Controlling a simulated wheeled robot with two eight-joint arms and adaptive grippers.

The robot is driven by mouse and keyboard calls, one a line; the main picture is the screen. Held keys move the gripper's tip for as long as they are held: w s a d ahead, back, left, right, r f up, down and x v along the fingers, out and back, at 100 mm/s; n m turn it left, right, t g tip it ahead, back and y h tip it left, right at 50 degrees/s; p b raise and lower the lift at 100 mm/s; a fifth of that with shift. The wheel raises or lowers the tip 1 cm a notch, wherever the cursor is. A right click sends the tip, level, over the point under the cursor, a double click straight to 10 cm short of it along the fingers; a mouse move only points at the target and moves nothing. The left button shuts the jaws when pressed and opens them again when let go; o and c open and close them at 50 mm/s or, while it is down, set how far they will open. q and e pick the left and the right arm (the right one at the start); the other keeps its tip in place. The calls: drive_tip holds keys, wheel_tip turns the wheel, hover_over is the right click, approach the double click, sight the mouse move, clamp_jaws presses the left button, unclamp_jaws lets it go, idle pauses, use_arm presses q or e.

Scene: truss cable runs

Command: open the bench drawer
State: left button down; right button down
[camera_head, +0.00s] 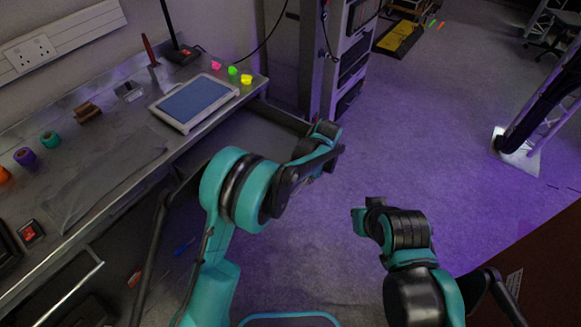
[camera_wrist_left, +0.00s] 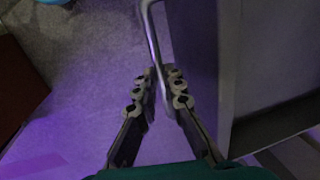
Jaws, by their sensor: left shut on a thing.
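The metal bar handle (camera_wrist_left: 152,38) of the drawer shows in the left wrist view, with its lower part between my left fingers. The drawer front (camera_wrist_left: 195,55) is a plain dark purple-grey panel just right of the handle. My left gripper (camera_wrist_left: 160,88) is shut on the handle, with a finger on each side of the bar.
A tablet-like panel (camera_head: 194,102), tape rolls (camera_head: 50,139) and small bright pieces (camera_head: 246,79) lie on the bench. A rack (camera_head: 350,60) stands behind. A brown surface (camera_head: 545,265) is at the lower right. The floor (camera_head: 430,120) in the middle is open.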

use_arm(q)
drive_tip(key=shift+s+d+f, duration=0.1)
drive_tip(key=shift+s+d, duration=0.9)
drive_tip(key=shift+d, duration=0.2)
drive_tip(key=c, duration=1.6)
unclamp_jaws()
wheel_tip(320, 180, up, 12)
drive_tip(key=s+d, duration=0.1)
drive_tip(key=d, duration=0.1)
drive_tip(key=shift+s, duration=0.15)
drive_tip(key=shift+a, duration=0.1)
